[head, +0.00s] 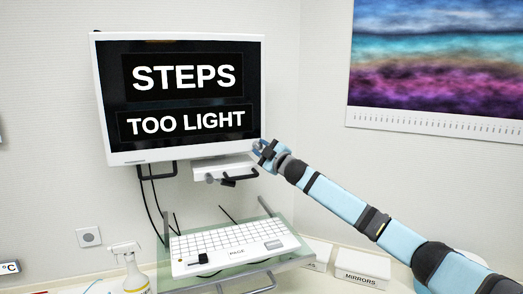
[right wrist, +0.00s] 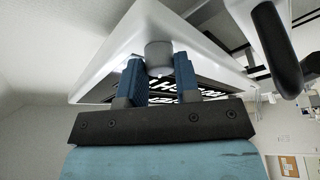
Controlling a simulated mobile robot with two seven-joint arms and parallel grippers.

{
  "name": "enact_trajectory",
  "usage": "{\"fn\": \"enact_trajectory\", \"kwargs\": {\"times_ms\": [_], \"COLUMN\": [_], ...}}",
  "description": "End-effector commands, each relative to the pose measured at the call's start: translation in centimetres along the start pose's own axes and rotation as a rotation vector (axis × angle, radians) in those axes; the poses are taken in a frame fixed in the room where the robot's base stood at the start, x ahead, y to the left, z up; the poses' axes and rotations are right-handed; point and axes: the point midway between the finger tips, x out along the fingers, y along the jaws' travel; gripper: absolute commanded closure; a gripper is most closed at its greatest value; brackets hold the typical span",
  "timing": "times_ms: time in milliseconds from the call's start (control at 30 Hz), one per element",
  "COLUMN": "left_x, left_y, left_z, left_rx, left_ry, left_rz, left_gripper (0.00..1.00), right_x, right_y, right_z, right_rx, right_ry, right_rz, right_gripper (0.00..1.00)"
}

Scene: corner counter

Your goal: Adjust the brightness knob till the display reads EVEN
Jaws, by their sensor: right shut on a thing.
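The display (head: 183,95) is a white-framed monitor on the wall. Its black screen reads "STEPS" above "TOO LIGHT" in white letters. My right gripper (head: 266,153) is at the lower right corner of the display in the head view, where it hides the knob. In the right wrist view, the grey round knob (right wrist: 158,53) sticks out from the white frame. The two blue fingers of my right gripper (right wrist: 159,75) stand on either side of it, shut on it. My left gripper is not in view.
Below the display, a keyboard (head: 235,245) sits on a glass-like tray (head: 290,262). A spray bottle (head: 133,270) stands at the lower left, and a box marked "MIRRORS" (head: 362,265) lies at the right. Dark handles (head: 242,178) and hanging cables are under the display.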

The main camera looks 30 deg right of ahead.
Motion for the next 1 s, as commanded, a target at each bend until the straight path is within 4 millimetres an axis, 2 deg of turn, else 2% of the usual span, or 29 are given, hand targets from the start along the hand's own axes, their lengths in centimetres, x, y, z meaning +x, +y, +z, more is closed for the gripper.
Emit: {"fn": "enact_trajectory", "kwargs": {"times_ms": [300, 800, 833, 900, 1000], "left_x": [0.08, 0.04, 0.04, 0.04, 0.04], "left_y": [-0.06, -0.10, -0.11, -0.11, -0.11], "left_z": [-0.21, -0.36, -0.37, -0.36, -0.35], "left_rx": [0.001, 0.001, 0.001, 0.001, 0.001], "left_ry": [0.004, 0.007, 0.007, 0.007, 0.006], "left_rz": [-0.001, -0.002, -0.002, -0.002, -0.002], "left_gripper": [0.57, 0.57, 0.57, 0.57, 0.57], "right_x": [-0.01, 0.01, 0.01, 0.01, 0.01], "right_y": [0.13, 0.05, 0.05, 0.06, 0.06], "right_z": [0.05, 0.01, 0.01, 0.00, -0.01], "right_rx": [-0.101, -0.116, -0.116, -0.116, -0.116], "right_ry": [-0.005, -0.005, -0.005, -0.004, -0.004], "right_rz": [-0.043, -0.050, -0.050, -0.050, -0.050], "right_gripper": [0.94, 0.94, 0.63, 0.47, 0.44]}}
